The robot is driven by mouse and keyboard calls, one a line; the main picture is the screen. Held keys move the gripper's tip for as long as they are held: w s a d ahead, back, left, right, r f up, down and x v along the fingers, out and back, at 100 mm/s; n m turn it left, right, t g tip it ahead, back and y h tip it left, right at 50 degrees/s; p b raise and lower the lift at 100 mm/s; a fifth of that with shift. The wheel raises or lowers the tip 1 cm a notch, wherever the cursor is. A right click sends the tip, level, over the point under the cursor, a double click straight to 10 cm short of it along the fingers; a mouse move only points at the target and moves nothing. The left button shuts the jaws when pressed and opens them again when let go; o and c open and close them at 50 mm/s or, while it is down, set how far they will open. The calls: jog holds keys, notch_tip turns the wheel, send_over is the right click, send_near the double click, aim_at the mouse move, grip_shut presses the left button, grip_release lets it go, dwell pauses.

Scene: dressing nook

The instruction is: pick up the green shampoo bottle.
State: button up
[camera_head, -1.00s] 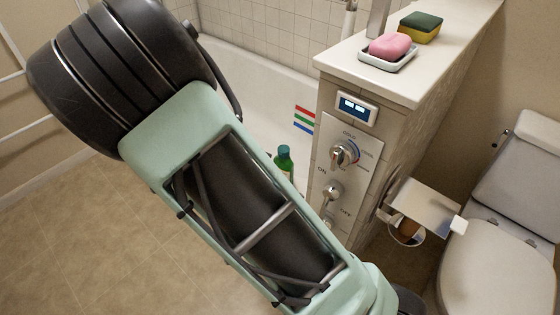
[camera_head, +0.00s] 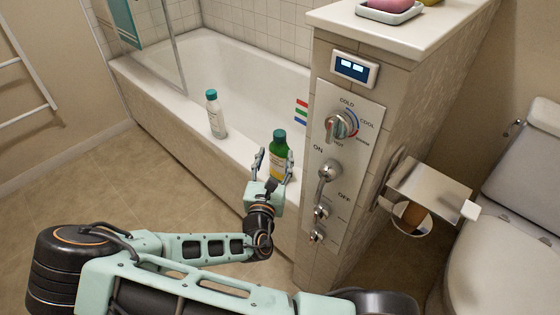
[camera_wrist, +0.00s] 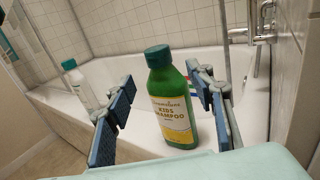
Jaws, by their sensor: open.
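The green shampoo bottle (camera_head: 278,158) stands upright on the near rim of the bathtub, beside the tiled control wall. It has a dark green cap and a cream label reading "Kids Shampoo" in the wrist view (camera_wrist: 172,98). My gripper (camera_head: 274,166) is open, with its fingers reaching toward the bottle. In the wrist view the two blue-padded fingers (camera_wrist: 168,108) stand to the left and right of the bottle, with a gap on each side. The bottle's lower end is partly hidden by my gripper in the head view.
A white bottle with a teal cap (camera_head: 215,115) stands on the tub rim to the left. The tiled wall with knobs and levers (camera_head: 345,150) rises close to the right. A toilet paper holder (camera_head: 432,188) and toilet (camera_head: 505,225) are farther right. Open floor (camera_head: 75,185) lies left.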

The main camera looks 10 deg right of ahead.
aim_at(279, 143)
jog(key=b+x, duration=0.1)
jog(key=x, duration=0.7)
jog(key=shift+w+d+f, duration=0.1)
jog(key=shift+w, duration=0.1)
jog(key=shift+c, duration=0.5)
grip_shut()
